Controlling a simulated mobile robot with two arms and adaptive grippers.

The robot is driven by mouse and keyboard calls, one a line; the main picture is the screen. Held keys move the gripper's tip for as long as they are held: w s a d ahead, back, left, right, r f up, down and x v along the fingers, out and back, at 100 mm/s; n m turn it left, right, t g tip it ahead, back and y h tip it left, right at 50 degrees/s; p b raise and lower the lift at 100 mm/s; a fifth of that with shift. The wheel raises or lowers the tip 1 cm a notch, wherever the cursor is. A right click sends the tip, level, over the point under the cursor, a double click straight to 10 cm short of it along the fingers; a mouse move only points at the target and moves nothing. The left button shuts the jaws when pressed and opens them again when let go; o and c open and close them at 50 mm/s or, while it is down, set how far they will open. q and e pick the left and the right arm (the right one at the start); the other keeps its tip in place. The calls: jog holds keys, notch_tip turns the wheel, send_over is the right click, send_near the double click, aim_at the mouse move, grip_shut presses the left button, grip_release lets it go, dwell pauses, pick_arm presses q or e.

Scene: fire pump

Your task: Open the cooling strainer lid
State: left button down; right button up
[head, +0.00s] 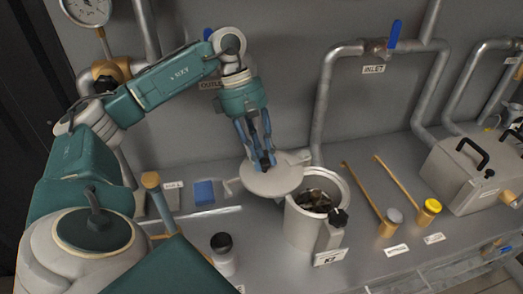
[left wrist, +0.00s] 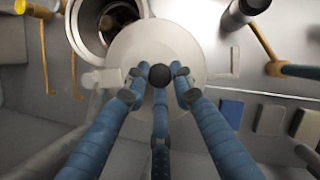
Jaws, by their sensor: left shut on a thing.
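The cooling strainer is a light grey pot (head: 314,224) on the bench in the head view, with a label in front and a black knob (head: 338,217) on its side. Its round mouth is mostly uncovered, with dark contents showing; the mouth also shows in the left wrist view (left wrist: 108,18). The round grey lid (head: 272,184) is off to the left of the mouth, beside and slightly over the rim. My left gripper (head: 263,162) is above the lid, its blue fingers shut around the lid's black knob (left wrist: 159,75). My right gripper is not in view.
A dark-capped bottle (head: 223,253) and a blue block (head: 204,192) are to the left. Pipes with a blue valve handle (head: 394,36) line the wall.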

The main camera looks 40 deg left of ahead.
pick_arm(q)
jog(key=c, duration=1.5)
grip_release()
jog(key=shift+d, duration=0.15)
jog(key=shift+o, duration=0.2)
notch_tip(320, 180, up, 10)
